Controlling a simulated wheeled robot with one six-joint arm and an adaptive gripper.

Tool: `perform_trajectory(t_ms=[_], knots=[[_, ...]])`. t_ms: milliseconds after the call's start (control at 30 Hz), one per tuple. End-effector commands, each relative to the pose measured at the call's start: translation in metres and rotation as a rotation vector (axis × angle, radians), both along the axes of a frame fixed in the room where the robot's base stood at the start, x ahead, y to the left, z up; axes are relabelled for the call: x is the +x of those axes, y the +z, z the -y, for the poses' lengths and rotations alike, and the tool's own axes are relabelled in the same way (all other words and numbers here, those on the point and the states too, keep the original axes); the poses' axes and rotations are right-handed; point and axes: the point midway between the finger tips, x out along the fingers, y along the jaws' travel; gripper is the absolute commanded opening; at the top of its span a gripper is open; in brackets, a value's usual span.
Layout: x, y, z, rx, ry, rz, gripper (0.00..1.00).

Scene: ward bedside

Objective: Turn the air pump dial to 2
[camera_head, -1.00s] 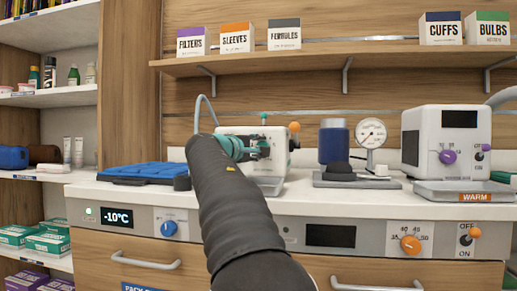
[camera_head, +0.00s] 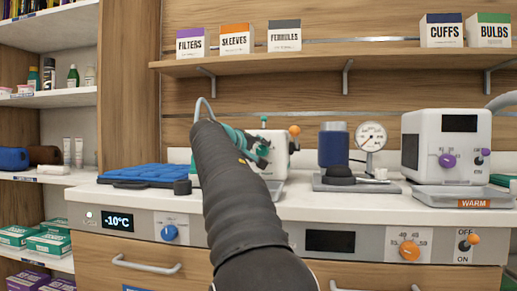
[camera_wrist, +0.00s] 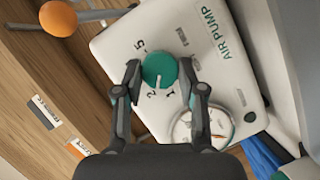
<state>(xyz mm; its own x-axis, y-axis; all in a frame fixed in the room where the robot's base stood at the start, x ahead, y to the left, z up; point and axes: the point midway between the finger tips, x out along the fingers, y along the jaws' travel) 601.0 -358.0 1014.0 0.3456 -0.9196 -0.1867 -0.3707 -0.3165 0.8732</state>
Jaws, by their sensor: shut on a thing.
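The air pump (camera_head: 275,139) is a white box on the counter, partly hidden behind my arm in the head view. In the wrist view its white face (camera_wrist: 118,42) shows tilted, with the words AIR PUMP. Its round teal dial (camera_wrist: 160,70) has a pale pointer mark on its lower part, close to the printed 2 and 1. I cannot tell if the mark lines up exactly with the 2. A 5 is printed at the dial's upper left. My gripper (camera_wrist: 160,82) is shut on the dial, one finger on each side. In the head view the dial is hidden.
An orange ball knob (camera_wrist: 58,18) on a rod juts from the pump's side. A round gauge (camera_wrist: 203,126) is close to one finger. A blue pad (camera_head: 150,174) lies left on the counter; a blue cylinder device (camera_head: 333,147) and a white warmer (camera_head: 446,135) stand right.

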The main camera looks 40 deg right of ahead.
Motion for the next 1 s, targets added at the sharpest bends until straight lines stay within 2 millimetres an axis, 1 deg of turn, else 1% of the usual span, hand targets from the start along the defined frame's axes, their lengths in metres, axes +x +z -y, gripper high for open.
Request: perform_trajectory(t_ms=[200, 400, 900, 933, 967, 1000], knots=[[-0.0006, 0.0019, 0.0005, 0.074, -0.001, 0.088, 0.05], [-0.0008, 0.0018, 0.0005, 0.111, 0.0, 0.132, 0.05], [-0.0006, 0.0013, 0.0006, 0.122, 0.001, 0.145, 0.05], [-0.0006, 0.0013, 0.0006, 0.122, 0.001, 0.145, 0.47], [-0.0006, 0.0013, 0.0006, 0.122, 0.001, 0.145, 0.54], [-0.0007, 0.0013, 0.0006, 0.122, 0.001, 0.145, 0.64]])
